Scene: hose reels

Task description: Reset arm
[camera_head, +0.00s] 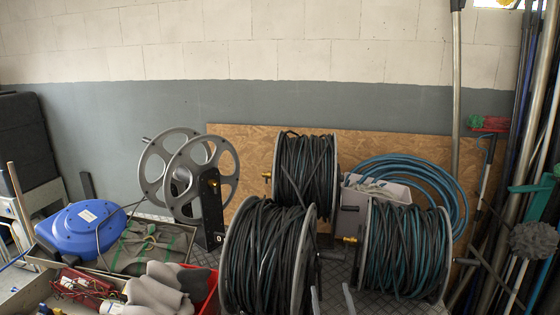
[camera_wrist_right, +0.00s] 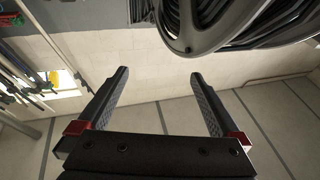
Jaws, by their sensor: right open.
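My right gripper (camera_head: 331,291) shows only as two pale fingertips at the bottom edge of the head view, in front of the front and right hose reels. In the right wrist view my right gripper (camera_wrist_right: 158,77) has its two dark fingers spread apart with nothing between them. Part of a hose reel (camera_wrist_right: 200,22) is beyond the fingers at the top. My left gripper is not in view.
Hose reels stand close ahead: front (camera_head: 265,258), back (camera_head: 306,170) and right (camera_head: 402,250). An empty grey reel (camera_head: 160,165) stands left, near a blue reel (camera_head: 80,229) and a red crate (camera_head: 207,297). Poles (camera_head: 455,110) lean at the right.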

